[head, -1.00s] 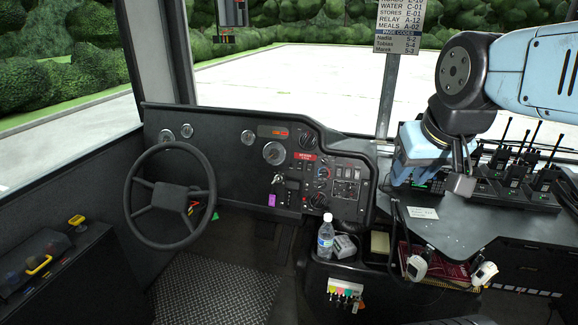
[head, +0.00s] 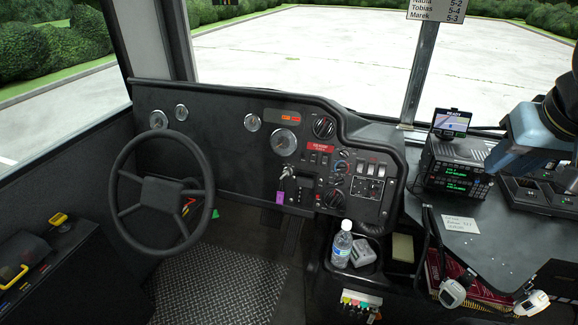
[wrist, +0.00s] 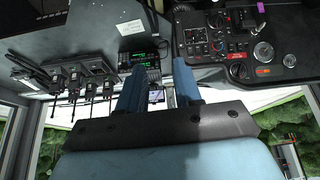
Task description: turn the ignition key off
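The ignition key (head: 287,172) sits in the dashboard to the right of the steering wheel, with a purple tag (head: 279,198) hanging below it. Its exact turn angle is too small to tell. In the wrist view, which is upside down, the purple tag (wrist: 261,8) shows at the top right; the key itself is not clear there. My gripper (wrist: 158,75) has its two blue fingers apart with nothing between them. In the head view my gripper is at the right edge, above the side console and well away from the key, partly cut off.
The steering wheel (head: 163,192) stands left of the key. A water bottle (head: 342,245) stands below the dashboard's right part. Radio units (head: 455,172) with a small screen and handheld radios (wrist: 88,85) are on the side console. The space in front of the key is clear.

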